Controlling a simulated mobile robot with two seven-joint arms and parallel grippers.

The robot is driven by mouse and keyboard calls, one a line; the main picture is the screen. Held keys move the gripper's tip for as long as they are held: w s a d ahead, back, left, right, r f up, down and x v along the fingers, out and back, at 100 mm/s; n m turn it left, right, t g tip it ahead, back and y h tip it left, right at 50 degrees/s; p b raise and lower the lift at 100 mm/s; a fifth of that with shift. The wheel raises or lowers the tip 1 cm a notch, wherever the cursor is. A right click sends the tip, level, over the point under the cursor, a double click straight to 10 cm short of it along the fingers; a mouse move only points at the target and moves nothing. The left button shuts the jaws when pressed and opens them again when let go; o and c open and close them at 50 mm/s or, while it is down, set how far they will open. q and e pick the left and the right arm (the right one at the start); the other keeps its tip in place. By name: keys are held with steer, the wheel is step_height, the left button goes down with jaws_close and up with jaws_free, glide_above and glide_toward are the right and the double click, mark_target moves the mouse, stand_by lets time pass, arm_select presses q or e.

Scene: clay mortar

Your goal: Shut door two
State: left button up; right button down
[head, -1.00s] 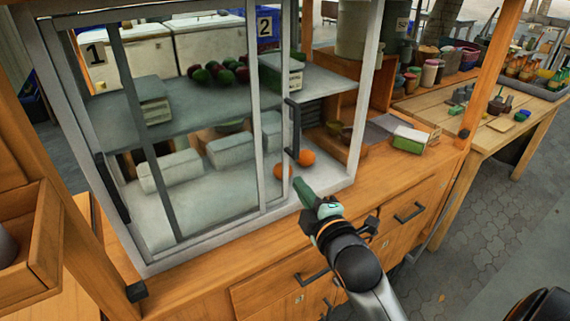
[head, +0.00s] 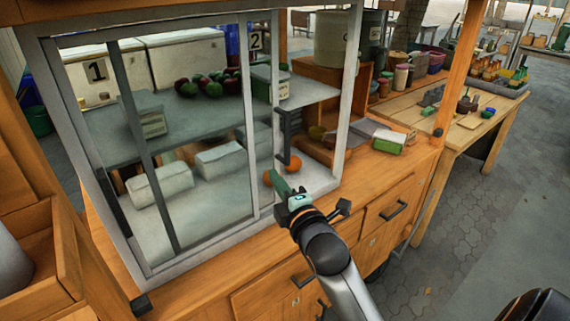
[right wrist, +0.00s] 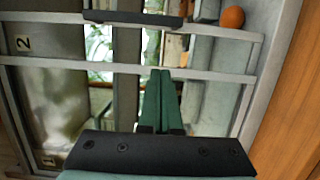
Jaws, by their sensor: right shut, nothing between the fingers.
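Door two (head: 281,110) is a glass sliding door in the pale-framed cabinet, with a number 2 plate (head: 256,40) near its top. It is open, with a gap between its dark upright handle (head: 285,138) and the right post (head: 347,95). The handle also shows at the top of the right wrist view (right wrist: 133,18). My right gripper (head: 281,184) is shut and empty, just below the handle's lower end, at the gap. Its green fingers (right wrist: 161,75) are together. I cannot tell whether they touch the door. My left gripper is not in view.
Oranges (head: 293,162) lie inside the cabinet near the gap. White blocks (head: 160,185) and a shelf (head: 190,125) stand behind the glass. A green and white box (head: 388,142) lies on the wooden counter to the right. A wooden box (head: 35,240) is at the left.

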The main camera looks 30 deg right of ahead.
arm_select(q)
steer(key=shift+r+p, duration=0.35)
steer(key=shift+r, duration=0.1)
arm_select(e)
steer(key=w+d, duration=0.3)
steer(key=d, duration=0.1)
steer(key=shift+w+d, duration=0.25)
steer(key=shift+w, duration=0.1)
